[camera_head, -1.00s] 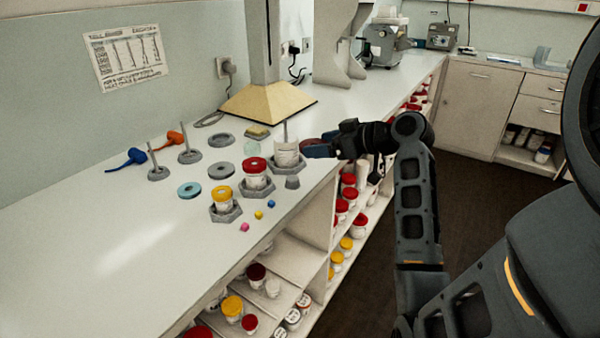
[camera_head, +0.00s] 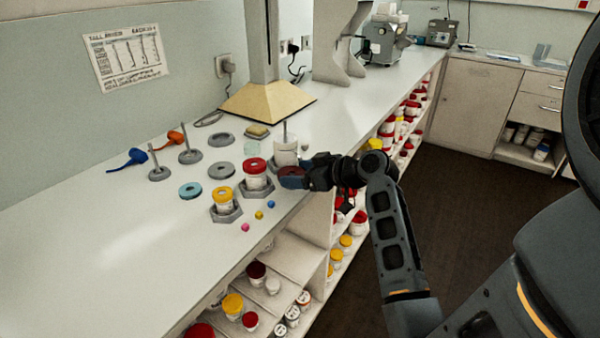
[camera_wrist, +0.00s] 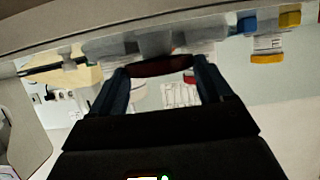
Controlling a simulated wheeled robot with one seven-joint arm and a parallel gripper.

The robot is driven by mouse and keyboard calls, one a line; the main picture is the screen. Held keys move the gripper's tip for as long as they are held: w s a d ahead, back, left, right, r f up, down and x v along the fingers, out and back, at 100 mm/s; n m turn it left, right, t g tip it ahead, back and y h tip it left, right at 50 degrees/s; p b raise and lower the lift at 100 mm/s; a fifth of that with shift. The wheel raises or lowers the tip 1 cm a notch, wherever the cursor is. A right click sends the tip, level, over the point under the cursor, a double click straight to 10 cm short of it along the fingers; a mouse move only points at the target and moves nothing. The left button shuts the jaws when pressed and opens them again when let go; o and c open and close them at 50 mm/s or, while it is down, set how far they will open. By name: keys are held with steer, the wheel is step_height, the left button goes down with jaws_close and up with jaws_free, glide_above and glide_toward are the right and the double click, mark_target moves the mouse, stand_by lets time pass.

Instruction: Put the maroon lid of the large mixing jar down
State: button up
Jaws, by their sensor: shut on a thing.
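My gripper (camera_head: 308,176) is shut on the maroon lid (camera_head: 290,178). In the head view the lid is at the counter's front edge, just right of the red-lidded jar; I cannot tell whether it touches the counter. The wrist view shows the lid (camera_wrist: 160,66) between both fingers of my gripper (camera_wrist: 162,72). The large mixing jar (camera_head: 285,153) is white and lidless, standing upright behind the lid with a grey rod rising from it. My gripper and the lid hide part of its base.
A red-lidded jar (camera_head: 255,178) and a yellow-lidded jar (camera_head: 222,202) stand in grey hexagonal holders. Small cubes, grey rings and a teal ring (camera_head: 190,190) lie around. A beige hood (camera_head: 268,100) stands behind. The counter's left front (camera_head: 110,265) is clear.

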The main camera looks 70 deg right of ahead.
steer(key=shift+f, duration=0.1)
steer(key=shift+f+b, duration=0.35)
steer(key=shift+b, duration=0.15)
steer(key=shift+f, duration=0.2)
steer(key=o, duration=0.9)
steer(key=shift+r, duration=0.15)
steer(key=shift+r+p, duration=0.55)
steer(key=b+v, duration=0.1)
steer(key=v, duration=1.1)
steer(key=shift+b, duration=0.3)
steer(key=shift+a+f, duration=0.1)
steer(key=shift+f, duration=0.05)
